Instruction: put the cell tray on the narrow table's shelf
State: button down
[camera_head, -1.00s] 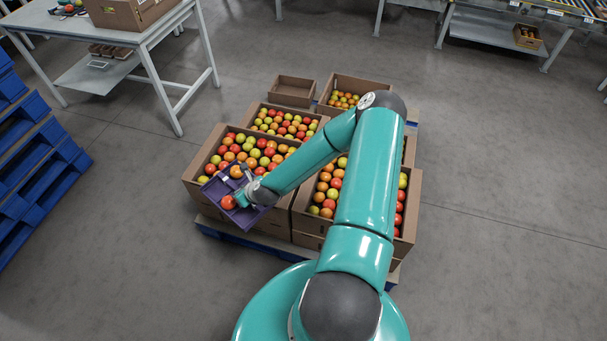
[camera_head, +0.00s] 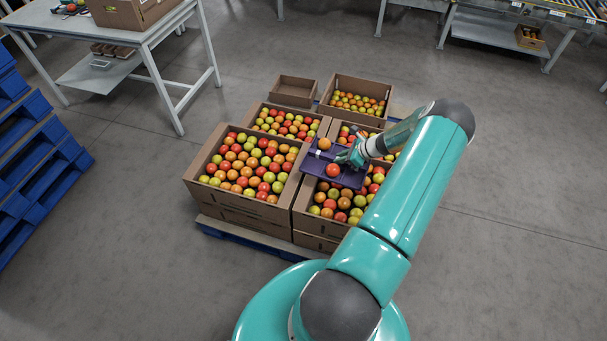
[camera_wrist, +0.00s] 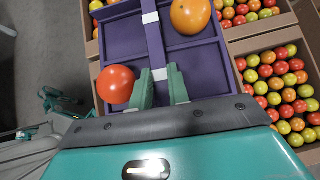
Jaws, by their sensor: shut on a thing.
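The purple cell tray (camera_head: 352,179) is held above the tomato boxes, and fills much of the wrist view (camera_wrist: 195,62). An orange tomato (camera_wrist: 190,15) and a red tomato (camera_wrist: 115,84) sit in separate cells. My gripper (camera_wrist: 164,76) is shut on the tray's middle divider, which has white bands; it also shows in the head view (camera_head: 345,157). A white table (camera_head: 95,35) at upper left has a low shelf (camera_head: 95,75) with small brown containers and a pale item on it. I cannot tell whether this is the narrow table.
Cardboard boxes of tomatoes (camera_head: 205,190) stand on a blue pallet (camera_head: 245,243) below the tray. Blue pallets (camera_head: 40,150) are stacked at left. Another shelved table (camera_head: 485,28) stands at upper right, a small box (camera_head: 530,38) on its shelf. The right floor is clear.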

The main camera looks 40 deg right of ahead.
jog(key=shift+n+y, duration=0.3)
jog(key=shift+n, duration=0.1)
jog(key=s+d+r, duration=0.1)
jog(key=s+d, duration=0.1)
jog(key=s+d+r, duration=0.2)
jog(key=s+d, duration=0.1)
jog(key=shift+s+d+r, duration=0.1)
jog(key=shift+s+d, duration=0.2)
jog(key=shift+s, duration=0.05)
jog(key=w+a+f, duration=0.1)
jog(key=a, duration=0.1)
jog(key=w+a+f, duration=0.1)
jog(key=w+a, duration=0.1)
jog(key=a, duration=0.1)
jog(key=w+a+f, duration=0.1)
jog(key=a+f, duration=0.1)
jog(key=shift+w+a, duration=0.2)
jog(key=shift+a, duration=0.05)
send_over(326, 186)
jog(key=f, duration=0.4)
jog(key=shift+s+d+f, duration=0.2)
jog(key=shift+d+f, duration=0.15)
jog(key=shift+w+a+f, duration=0.15)
jog(key=shift+a+f, duration=0.05)
jog(key=shift+f, duration=0.85)
jog(key=shift+w+a+f, duration=0.15)
jog(key=shift+a+f, duration=0.05)
jog(key=shift+f, duration=0.85)
